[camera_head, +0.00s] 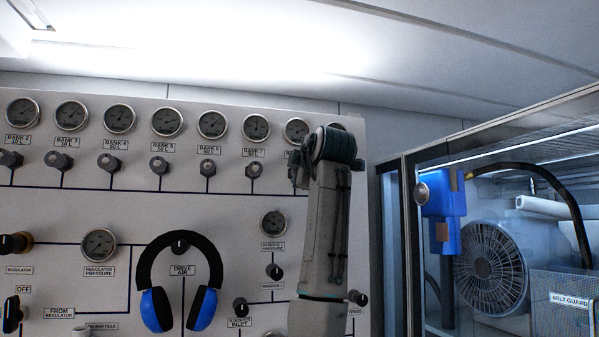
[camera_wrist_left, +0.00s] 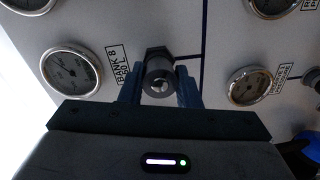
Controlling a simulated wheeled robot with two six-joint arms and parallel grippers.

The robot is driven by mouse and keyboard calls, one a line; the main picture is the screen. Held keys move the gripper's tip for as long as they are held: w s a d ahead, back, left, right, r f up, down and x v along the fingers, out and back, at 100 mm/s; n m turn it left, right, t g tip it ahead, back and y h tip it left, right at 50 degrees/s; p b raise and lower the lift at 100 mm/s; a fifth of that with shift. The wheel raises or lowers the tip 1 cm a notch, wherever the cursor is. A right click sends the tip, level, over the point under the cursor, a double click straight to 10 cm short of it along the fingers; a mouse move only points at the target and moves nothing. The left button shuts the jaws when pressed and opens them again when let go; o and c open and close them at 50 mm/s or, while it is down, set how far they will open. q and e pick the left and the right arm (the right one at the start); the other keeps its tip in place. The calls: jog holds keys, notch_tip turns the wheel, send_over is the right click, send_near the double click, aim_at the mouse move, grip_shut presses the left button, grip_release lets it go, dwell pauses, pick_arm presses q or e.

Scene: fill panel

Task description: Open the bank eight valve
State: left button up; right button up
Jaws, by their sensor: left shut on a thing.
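The bank eight valve (camera_wrist_left: 158,72) is a dark hexagonal knob on the white panel, seen in the left wrist view beside the label "BANK 8 50 L" (camera_wrist_left: 119,67). My left gripper (camera_wrist_left: 159,88) has one blue-grey finger on each side of the knob and is shut on it. In the head view my left arm rises in front of the panel and its wrist covers most of this valve. The bank eight gauge (camera_head: 297,130) shows just above the wrist, and it also shows in the left wrist view (camera_wrist_left: 71,71). My right gripper is not in view.
A row of similar bank valves (camera_head: 208,169) with gauges runs left along the panel (camera_head: 220,240). Blue and black ear defenders (camera_head: 178,285) hang lower down. A reserve pressure gauge (camera_head: 273,223) is close to my arm. A glass-fronted cabinet (camera_head: 406,250) stands to the right.

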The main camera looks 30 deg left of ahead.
pick_arm(q)
jog(key=o, duration=1)
jog(key=shift+c, duration=0.2)
jog(key=shift+s+d, duration=0.1)
jog(key=shift+d, duration=0.05)
jog(key=b+v, duration=0.5)
jog(key=v, duration=0.5)
jog(key=shift+s+b, duration=0.2)
jog(key=shift+b, duration=0.15)
jog(key=shift+d, duration=0.15)
